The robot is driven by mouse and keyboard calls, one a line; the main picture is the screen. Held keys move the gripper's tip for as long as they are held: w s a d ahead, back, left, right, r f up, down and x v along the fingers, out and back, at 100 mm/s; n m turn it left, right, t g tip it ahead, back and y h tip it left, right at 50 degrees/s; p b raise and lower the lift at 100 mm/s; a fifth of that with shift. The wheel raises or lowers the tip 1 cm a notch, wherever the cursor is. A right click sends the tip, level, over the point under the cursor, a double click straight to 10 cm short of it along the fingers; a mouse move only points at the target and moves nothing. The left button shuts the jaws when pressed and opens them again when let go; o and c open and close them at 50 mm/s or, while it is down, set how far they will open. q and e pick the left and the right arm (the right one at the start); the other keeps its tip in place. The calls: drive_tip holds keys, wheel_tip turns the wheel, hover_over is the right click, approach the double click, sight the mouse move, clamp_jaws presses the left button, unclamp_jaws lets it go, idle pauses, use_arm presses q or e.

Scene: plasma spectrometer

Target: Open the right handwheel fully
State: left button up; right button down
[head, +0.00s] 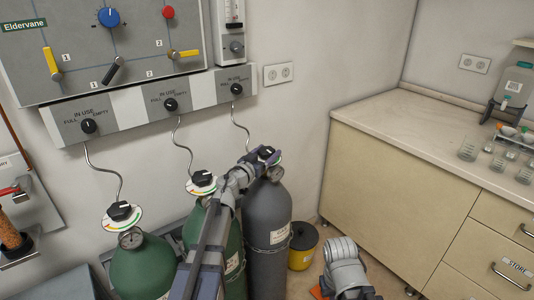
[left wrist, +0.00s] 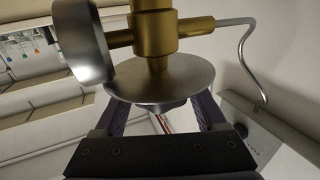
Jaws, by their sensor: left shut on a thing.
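The right handwheel (head: 268,152) is a small dark knob on top of the grey gas cylinder (head: 268,212). My left gripper (head: 260,158) reaches it from the lower left and is shut on it, covering part of it. In the left wrist view the fingers of my left gripper (left wrist: 163,116) stand on either side of the handwheel, whose edge shows under a round metal disc (left wrist: 165,80). A brass valve body (left wrist: 152,35) and a round gauge (left wrist: 90,52) lie beyond the disc. The handwheel's markings are hidden.
Two green cylinders with black handwheels (head: 120,211) (head: 202,180) stand to the left. A control panel (head: 115,45) hangs above. A yellow bin (head: 303,246) is on the floor. A counter (head: 420,150) with glassware stands at right.

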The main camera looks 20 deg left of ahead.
use_arm(q)
drive_tip(key=shift+n+y, duration=0.4)
drive_tip(key=shift+y, duration=0.2)
drive_tip(key=n+y, duration=0.2)
drive_tip(key=y, duration=0.2)
drive_tip(key=shift+d+n+t, duration=0.1)
drive_tip(key=shift+n+t, duration=0.2)
drive_tip(key=shift+n, duration=0.1)
drive_tip(key=n+g+y, duration=0.1)
drive_tip(key=n+y, duration=0.1)
drive_tip(key=y, duration=0.2)
drive_tip(key=n+g+y, duration=0.1)
drive_tip(key=n+y, duration=0.2)
drive_tip(key=y, duration=0.1)
drive_tip(key=shift+w+y, duration=0.15)
drive_tip(key=shift+y, duration=0.15)
drive_tip(key=n+g+y, duration=0.3)
drive_tip(key=y, duration=0.1)
drive_tip(key=shift+n, duration=0.4)
drive_tip(key=shift+a+n+g+y, duration=0.15)
drive_tip(key=shift+n+g+y, duration=0.6)
drive_tip(key=shift+g, duration=0.3)
drive_tip(key=shift+a+n+g+y, duration=0.15)
drive_tip(key=shift+n+g+y, duration=0.6)
drive_tip(key=shift+g, duration=0.3)
drive_tip(key=shift+s+n+g, duration=0.25)
drive_tip(key=shift+n+g, duration=0.05)
drive_tip(key=shift+g, duration=0.2)
drive_tip(key=o, duration=1.3)
